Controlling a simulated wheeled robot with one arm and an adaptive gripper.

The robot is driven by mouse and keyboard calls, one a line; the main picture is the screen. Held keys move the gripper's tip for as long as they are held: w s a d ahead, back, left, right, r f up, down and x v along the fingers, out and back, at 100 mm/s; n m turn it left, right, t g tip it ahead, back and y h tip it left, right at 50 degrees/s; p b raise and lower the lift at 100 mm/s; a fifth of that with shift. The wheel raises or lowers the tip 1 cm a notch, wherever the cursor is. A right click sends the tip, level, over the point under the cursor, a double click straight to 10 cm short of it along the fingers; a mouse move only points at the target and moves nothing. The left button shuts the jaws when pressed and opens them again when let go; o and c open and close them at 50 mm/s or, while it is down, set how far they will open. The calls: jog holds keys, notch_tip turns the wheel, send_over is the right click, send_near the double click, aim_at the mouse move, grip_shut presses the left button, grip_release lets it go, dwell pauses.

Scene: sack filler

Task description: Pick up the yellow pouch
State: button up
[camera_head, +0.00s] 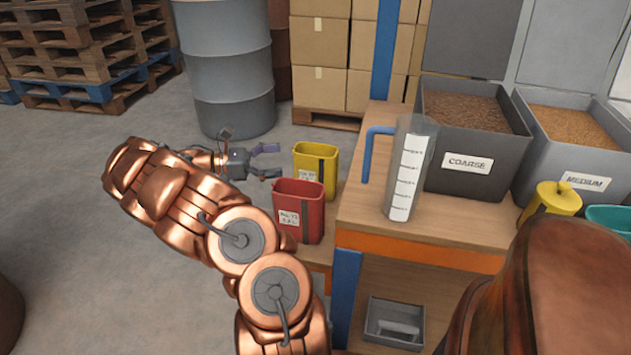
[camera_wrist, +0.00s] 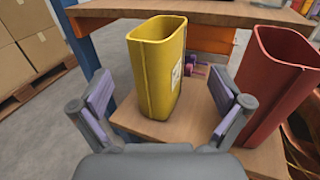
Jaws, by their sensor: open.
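The yellow pouch (camera_head: 315,166) is an open-topped, upright container with a dark vertical stripe and a white label. It stands on a low wooden shelf beside the bench. In the wrist view the yellow pouch (camera_wrist: 157,68) stands ahead, between the lines of the two fingers. My gripper (camera_head: 268,161) is open and empty, just left of the pouch in the head view. In the wrist view my gripper (camera_wrist: 162,105) has its purple-padded fingers spread wide, with the pouch a little beyond the tips. I cannot tell whether either finger touches it.
A red pouch (camera_head: 299,211) stands close in front of the yellow one; in the wrist view the red pouch (camera_wrist: 272,85) is near the right finger. The wooden bench (camera_head: 370,212) holds a clear measuring jug (camera_head: 405,172) and a bin of coarse material (camera_head: 470,168). Open floor lies left.

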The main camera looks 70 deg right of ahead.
aim_at(314, 162)
jog(key=b+x, duration=0.2)
jog(key=x, duration=0.5)
jog(key=shift+s+d+r+b, duration=0.2)
jog(key=shift+d+r+b, duration=0.05)
jog(key=shift+d+b, duration=0.15)
jog(key=shift+c, duration=0.2)
jog(key=c, duration=1.1)
jog(key=shift+o, duration=0.2)
